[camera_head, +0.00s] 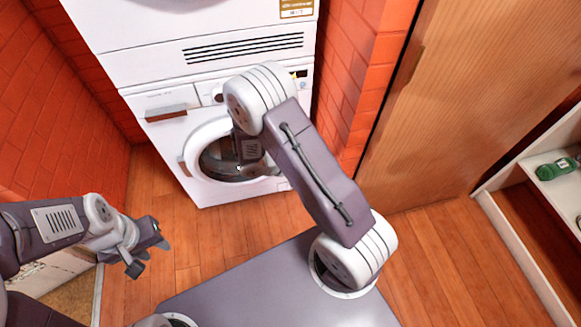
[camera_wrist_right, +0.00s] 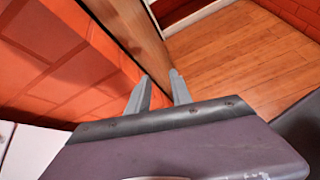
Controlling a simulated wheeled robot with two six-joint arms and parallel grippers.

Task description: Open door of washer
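The white washer (camera_head: 255,194) stands against the back wall, under another white machine. Its round door (camera_head: 196,137) has a white ring and dark glass and looks closed. A small brownish handle (camera_head: 184,167) sits on the door's left edge. My right arm crosses in front of the washer and hides the door's right part. My right gripper (camera_wrist_right: 160,76) shows in the right wrist view with its two fingers apart and nothing between them; it points away from the washer front. My left gripper (camera_head: 150,257) is open and empty, low at the left, well short of the washer.
Orange-red brick walls (camera_head: 62,95) flank the washer on both sides. A wooden panel (camera_head: 455,100) stands at the right. A white shelf (camera_head: 545,182) with a green bottle (camera_head: 556,169) is at the far right. Wood floor (camera_head: 160,220) is clear before the washer.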

